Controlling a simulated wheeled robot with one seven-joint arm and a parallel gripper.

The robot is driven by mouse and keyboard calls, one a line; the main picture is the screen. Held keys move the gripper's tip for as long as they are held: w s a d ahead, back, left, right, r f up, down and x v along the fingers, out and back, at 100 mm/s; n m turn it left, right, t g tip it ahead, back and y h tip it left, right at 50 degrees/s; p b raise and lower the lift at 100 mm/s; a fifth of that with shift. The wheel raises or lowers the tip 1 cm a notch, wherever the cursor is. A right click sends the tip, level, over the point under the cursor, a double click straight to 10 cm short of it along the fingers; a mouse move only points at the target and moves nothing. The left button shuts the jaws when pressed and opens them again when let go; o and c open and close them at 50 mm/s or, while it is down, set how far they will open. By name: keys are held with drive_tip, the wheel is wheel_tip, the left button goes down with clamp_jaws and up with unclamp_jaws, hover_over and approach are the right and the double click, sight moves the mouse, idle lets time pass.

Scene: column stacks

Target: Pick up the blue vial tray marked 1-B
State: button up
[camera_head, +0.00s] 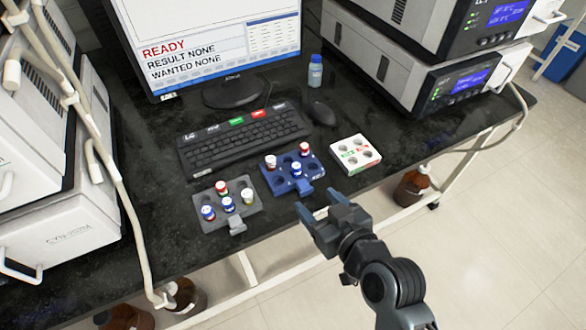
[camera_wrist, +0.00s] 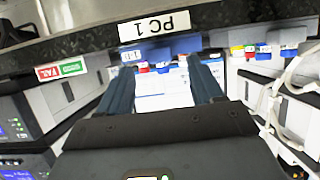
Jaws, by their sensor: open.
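The blue vial tray (camera_head: 283,183) lies on the black bench in front of the keyboard. It holds a few capped vials, and a blue tab sticks out at its front. In the wrist view the blue tray (camera_wrist: 184,45) shows past the bench edge, with a small label marked 1-B (camera_wrist: 126,51). My gripper (camera_head: 318,203) is open and empty, just in front of the tray and near the bench's front edge, apart from the tray. In the wrist view the fingers (camera_wrist: 160,68) point toward the tray.
A grey tray (camera_head: 246,214) with several vials lies left of the blue tray. A white holder (camera_head: 357,154) with red and green labels lies right. Behind are the keyboard (camera_head: 243,140), mouse (camera_head: 321,113), blue-capped bottle (camera_head: 315,72) and monitor. A "PC 1" label (camera_wrist: 155,24) marks the bench edge.

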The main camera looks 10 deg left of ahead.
sight(307, 189)
drive_tip(key=x, duration=0.5)
drive_tip(key=shift+w+a+r+p, duration=0.1)
drive_tip(key=shift+w+r+p, duration=0.1)
drive_tip(key=shift+p, duration=0.2)
drive_tip(key=c, duration=1.2)
drive_tip(key=shift+o, duration=0.2)
drive_tip(key=shift+r, duration=0.1)
